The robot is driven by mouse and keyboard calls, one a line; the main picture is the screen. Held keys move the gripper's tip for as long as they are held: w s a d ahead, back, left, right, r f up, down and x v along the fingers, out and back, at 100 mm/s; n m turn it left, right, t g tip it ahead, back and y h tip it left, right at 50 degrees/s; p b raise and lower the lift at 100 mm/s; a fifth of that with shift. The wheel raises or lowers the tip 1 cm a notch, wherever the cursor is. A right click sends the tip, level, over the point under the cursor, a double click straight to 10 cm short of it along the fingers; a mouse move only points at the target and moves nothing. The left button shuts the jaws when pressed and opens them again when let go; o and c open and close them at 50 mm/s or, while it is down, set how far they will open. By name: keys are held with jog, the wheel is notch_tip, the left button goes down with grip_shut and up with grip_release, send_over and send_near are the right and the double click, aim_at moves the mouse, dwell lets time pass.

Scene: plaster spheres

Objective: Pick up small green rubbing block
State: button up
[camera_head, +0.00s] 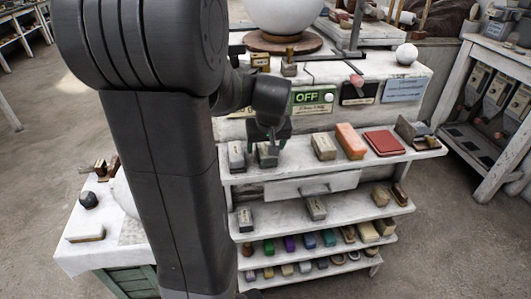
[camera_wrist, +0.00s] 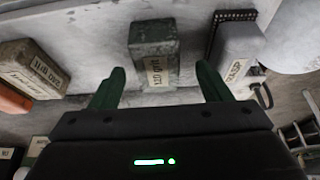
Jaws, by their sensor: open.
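A dark green-grey block (camera_wrist: 153,38) with a pale grit label lies on a pale shelf, ahead of my gripper in the wrist view. In the head view this block (camera_head: 267,158) is on the upper shelf, partly hidden by my gripper (camera_head: 269,142). In the wrist view my gripper (camera_wrist: 163,88) is open, with one dark green finger on each side of the block's line. The block's labelled end faces the gap, and nothing is held. A smaller green block (camera_head: 268,246) sits in a row on a lower shelf.
A grey block (camera_wrist: 236,45) lies right of the green block in the wrist view. A beige block (camera_wrist: 35,66) lies left. In the head view an orange block (camera_head: 350,141) and a red slab (camera_head: 384,143) share the shelf (camera_head: 300,169).

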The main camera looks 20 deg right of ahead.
jog(key=shift+d+x, duration=0.2)
jog(key=shift+x, duration=1.45)
jog(key=shift+r, duration=0.1)
jog(key=c, duration=1.3)
jog(key=shift+r, duration=0.1)
notch_tip(320, 180, up, 10)
jog(key=shift+f, duration=0.1)
jog(key=o, duration=0.5)
jog(key=c, duration=0.3)
